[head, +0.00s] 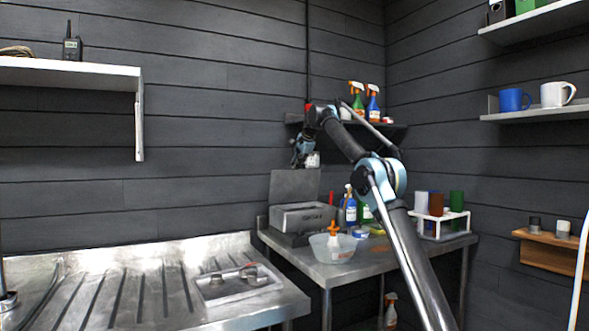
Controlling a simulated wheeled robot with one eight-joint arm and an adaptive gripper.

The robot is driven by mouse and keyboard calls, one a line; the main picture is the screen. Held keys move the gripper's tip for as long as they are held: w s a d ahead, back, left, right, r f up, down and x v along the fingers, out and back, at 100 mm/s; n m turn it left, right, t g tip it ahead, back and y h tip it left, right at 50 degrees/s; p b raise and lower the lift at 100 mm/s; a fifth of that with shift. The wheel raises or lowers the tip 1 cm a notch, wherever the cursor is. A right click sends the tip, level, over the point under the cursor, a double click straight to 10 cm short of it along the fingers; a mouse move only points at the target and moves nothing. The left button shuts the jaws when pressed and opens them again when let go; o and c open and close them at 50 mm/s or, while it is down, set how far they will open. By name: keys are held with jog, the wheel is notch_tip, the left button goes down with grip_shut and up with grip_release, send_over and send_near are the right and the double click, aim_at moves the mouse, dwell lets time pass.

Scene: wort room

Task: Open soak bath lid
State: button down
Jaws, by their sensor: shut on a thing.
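The soak bath (303,217) is a grey metal box on the steel table in the middle of the head view. Its flat grey lid (292,187) stands raised, close to upright, at the back of the box. My gripper (307,164) is at the top edge of the lid, shut on it. The fingertips are small and dark here, and the exact grip is hard to see. The inside of the bath is mostly hidden by its front wall.
A clear bowl (333,248) with an orange-topped bottle stands in front of the bath. Bottles (350,210) and a white rack of cups (438,224) stand to the right. A steel drainboard (150,290) with a tray (238,284) is at left. A shelf with spray bottles (373,105) hangs behind my arm.

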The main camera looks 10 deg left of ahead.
dwell(0.3)
jog(key=c, duration=1.7)
grip_release()
jog(key=shift+s+r, duration=0.1)
jog(key=shift+r, duration=0.05)
jog(key=v, duration=1.1)
jog(key=shift+d+r, duration=0.2)
jog(key=shift+r, duration=0.15)
